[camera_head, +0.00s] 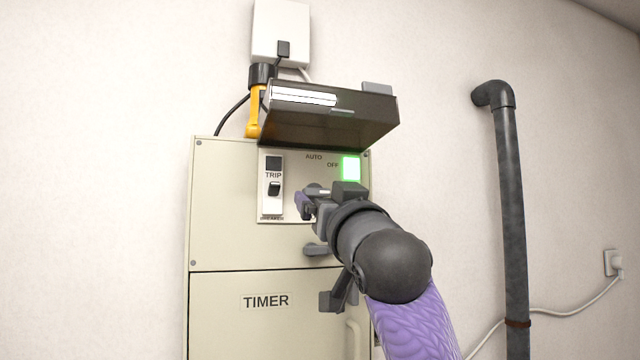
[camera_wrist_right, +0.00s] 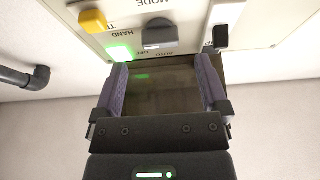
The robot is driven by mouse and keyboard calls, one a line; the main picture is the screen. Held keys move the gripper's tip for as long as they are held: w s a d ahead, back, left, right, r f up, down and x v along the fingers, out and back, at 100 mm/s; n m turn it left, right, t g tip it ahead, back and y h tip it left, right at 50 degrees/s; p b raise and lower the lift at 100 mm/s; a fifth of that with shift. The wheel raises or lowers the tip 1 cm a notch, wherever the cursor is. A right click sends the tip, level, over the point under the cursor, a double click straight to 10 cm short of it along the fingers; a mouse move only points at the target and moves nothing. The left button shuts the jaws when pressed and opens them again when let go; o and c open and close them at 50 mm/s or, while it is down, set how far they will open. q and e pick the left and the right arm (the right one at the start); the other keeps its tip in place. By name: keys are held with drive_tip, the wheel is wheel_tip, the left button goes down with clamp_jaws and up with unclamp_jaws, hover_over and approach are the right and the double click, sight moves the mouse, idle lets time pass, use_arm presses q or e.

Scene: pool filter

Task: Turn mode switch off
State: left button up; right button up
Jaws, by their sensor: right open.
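The grey mode switch (camera_wrist_right: 158,36) shows in the right wrist view, upside down, under the MODE lettering with AUTO, OFF and HAND labels beside it. Its pointing direction is not clear. In the head view my right arm hides it. My right gripper (camera_head: 311,202) is in front of the control panel, below the AUTO and OFF labels. In the right wrist view the gripper (camera_wrist_right: 165,72) has its purple fingers spread with nothing between them. The switch is just beyond the fingertips, between them sideways, and not gripped. My left gripper is not in view.
A dark transparent cover (camera_head: 330,118) stands raised above the panel. A green light (camera_head: 351,167) glows right of OFF. The TRIP breaker (camera_head: 273,186) is on the left. A yellow knob (camera_wrist_right: 93,21) is near the switch. A grey pipe (camera_head: 509,210) runs down the right wall.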

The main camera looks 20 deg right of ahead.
sight(319, 191)
drive_tip(key=x, duration=0.1)
drive_tip(key=p+x, duration=0.1)
drive_tip(key=x, duration=0.1)
drive_tip(key=shift+r, duration=0.3)
drive_tip(key=shift+w+p, duration=0.35)
drive_tip(key=shift+w, duration=0.15)
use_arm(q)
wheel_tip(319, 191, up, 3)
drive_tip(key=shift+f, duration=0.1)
use_arm(e)
clamp_jaws()
